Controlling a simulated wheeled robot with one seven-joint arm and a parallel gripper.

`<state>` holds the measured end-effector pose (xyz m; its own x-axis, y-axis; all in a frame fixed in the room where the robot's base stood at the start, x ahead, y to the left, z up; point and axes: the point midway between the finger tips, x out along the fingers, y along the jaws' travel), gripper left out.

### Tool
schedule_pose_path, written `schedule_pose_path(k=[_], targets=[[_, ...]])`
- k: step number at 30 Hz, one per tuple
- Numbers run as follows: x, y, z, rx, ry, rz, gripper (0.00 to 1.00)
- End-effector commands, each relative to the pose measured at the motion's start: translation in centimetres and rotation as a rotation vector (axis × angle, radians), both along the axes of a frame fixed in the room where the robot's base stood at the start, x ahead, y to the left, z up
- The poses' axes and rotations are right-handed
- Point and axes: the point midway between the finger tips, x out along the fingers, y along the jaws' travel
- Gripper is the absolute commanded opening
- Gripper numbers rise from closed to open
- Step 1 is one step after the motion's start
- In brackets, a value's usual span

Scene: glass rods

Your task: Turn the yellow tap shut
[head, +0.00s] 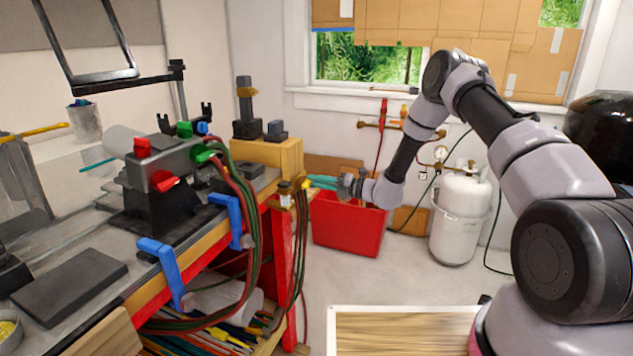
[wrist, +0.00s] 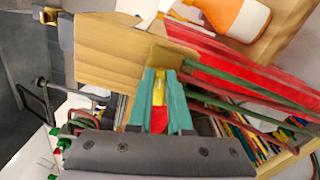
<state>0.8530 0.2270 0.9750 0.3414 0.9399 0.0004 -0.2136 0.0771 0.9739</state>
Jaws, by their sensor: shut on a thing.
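The yellow tap (head: 306,184) sits on a small brass fitting (head: 286,187) at the right end of the workbench, with dark hoses hanging below it. My gripper (head: 312,182) reaches in from the right with its teal fingers at the tap. In the wrist view the yellow tap (wrist: 158,90) shows as a narrow strip between the two teal fingers, and my gripper (wrist: 161,80) is shut on it. A red part shows farther back between the fingers. The fingers hide much of the tap, so its exact angle is hard to tell.
A bench torch (head: 160,180) with red, green and blue knobs stands left of the tap. Blue clamps (head: 160,265) grip the bench edge. A red bin (head: 345,225) stands on the floor below my wrist, and a white gas cylinder (head: 460,215) stands right of it.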

Motion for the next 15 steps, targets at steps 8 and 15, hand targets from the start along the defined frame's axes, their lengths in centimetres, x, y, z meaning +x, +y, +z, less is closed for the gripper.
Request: schedule_pose_path(k=[8, 15], targets=[[0.02, -0.14, -0.46, 0.052, 0.152, -0.001, 0.0], [0.0, -0.13, -0.6, 0.075, 0.216, -0.001, 0.0]])
